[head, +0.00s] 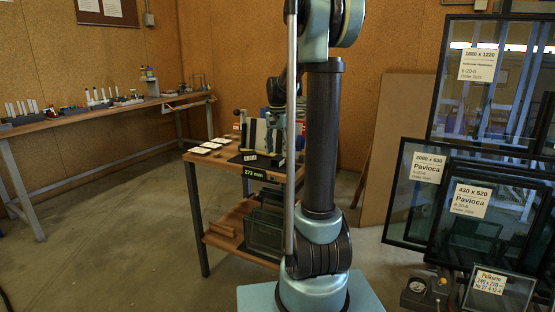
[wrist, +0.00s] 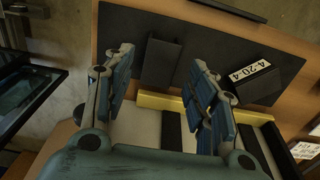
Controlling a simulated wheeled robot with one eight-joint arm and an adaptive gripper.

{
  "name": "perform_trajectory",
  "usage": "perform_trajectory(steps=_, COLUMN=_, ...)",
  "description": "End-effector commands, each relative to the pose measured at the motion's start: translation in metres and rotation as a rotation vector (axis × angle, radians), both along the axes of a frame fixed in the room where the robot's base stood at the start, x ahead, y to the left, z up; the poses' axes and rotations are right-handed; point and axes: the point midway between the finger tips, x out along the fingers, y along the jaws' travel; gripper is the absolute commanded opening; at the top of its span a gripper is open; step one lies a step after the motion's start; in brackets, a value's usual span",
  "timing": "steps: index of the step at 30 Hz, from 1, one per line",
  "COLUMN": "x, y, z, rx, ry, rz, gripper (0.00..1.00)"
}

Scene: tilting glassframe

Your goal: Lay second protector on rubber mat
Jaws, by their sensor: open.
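In the wrist view, a black mat (wrist: 212,42), which looks like the rubber mat, lies on a wooden top. A dark rectangular piece (wrist: 161,63) lies on it between my fingers in the picture, apart from both; I cannot tell if it is a protector. My gripper (wrist: 163,82) is open over the mat's near edge, with nothing held between its blue-padded fingers. In the head view the mat (head: 244,160) shows on the cart, with my arm partly in front.
A yellow strip (wrist: 160,102) borders black and pale slots near my gripper. White cards (head: 209,145) lie on the cart's left (head: 235,169). Glass panels stand on its lower shelf (head: 264,231). Large framed panes (head: 490,80) lean at right; a long bench (head: 110,108) stands left.

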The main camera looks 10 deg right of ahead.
Motion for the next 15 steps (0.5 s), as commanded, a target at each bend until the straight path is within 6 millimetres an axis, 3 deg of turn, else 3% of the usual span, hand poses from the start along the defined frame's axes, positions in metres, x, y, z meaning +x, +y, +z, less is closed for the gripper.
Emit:
perform_trajectory(steps=7, x=0.0, y=0.0, z=0.044, rx=0.0, ry=0.0, rz=0.0, gripper=0.52)
perform_trajectory(steps=15, x=0.0, y=0.001, z=0.069, rx=0.0, ry=0.0, rz=0.0, gripper=0.52)
